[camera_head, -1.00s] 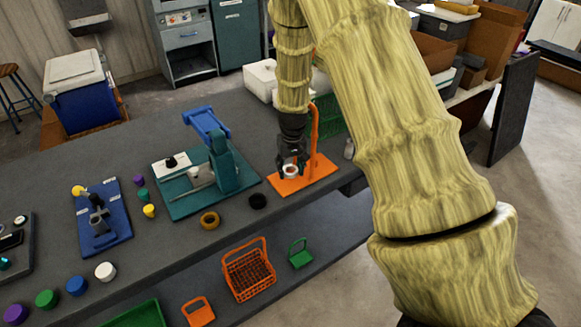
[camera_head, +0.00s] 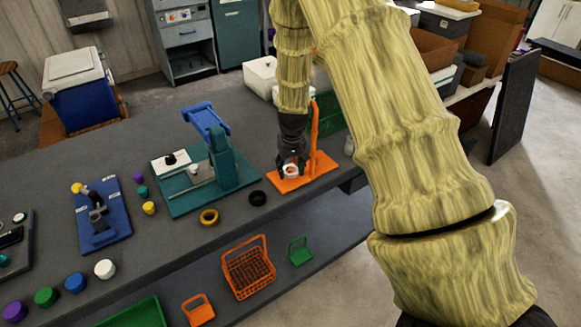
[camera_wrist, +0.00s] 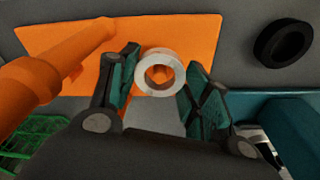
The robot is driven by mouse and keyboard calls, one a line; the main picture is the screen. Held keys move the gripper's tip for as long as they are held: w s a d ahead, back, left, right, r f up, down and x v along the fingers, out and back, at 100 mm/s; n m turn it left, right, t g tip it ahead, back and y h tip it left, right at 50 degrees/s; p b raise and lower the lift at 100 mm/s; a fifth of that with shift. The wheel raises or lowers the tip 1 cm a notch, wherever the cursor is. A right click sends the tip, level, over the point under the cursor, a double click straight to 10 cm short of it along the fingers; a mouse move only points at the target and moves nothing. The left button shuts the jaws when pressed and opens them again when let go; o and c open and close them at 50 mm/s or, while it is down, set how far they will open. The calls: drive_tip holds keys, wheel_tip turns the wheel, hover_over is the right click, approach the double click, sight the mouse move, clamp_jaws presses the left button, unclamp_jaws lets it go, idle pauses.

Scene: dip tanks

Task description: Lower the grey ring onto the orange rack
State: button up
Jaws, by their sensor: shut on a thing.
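The grey ring (camera_wrist: 160,91), pale and nearly white, sits between the fingertips of my gripper (camera_wrist: 158,77). The gripper is shut on it. The orange rack has a flat base plate (camera_head: 290,187) and an upright post (camera_head: 314,135) beside my gripper. The ring also shows in the head view (camera_head: 291,175), over the base plate. In the wrist view the plate (camera_wrist: 200,30) lies behind the ring and orange shows through its hole. I cannot tell whether the ring touches the rack.
A teal fixture (camera_head: 222,165) stands further left. A green crate (camera_head: 325,118) is behind the rack. An orange basket (camera_head: 248,272) is on the lower shelf.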

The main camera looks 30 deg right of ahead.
drive_tip(key=shift+f, duration=0.4)
idle(0.6)
drive_tip(key=o, duration=1.7)
drive_tip(key=shift+r, duration=0.1)
drive_tip(key=shift+r+p, duration=2.6)
drive_tip(key=shift+r, duration=1.35)
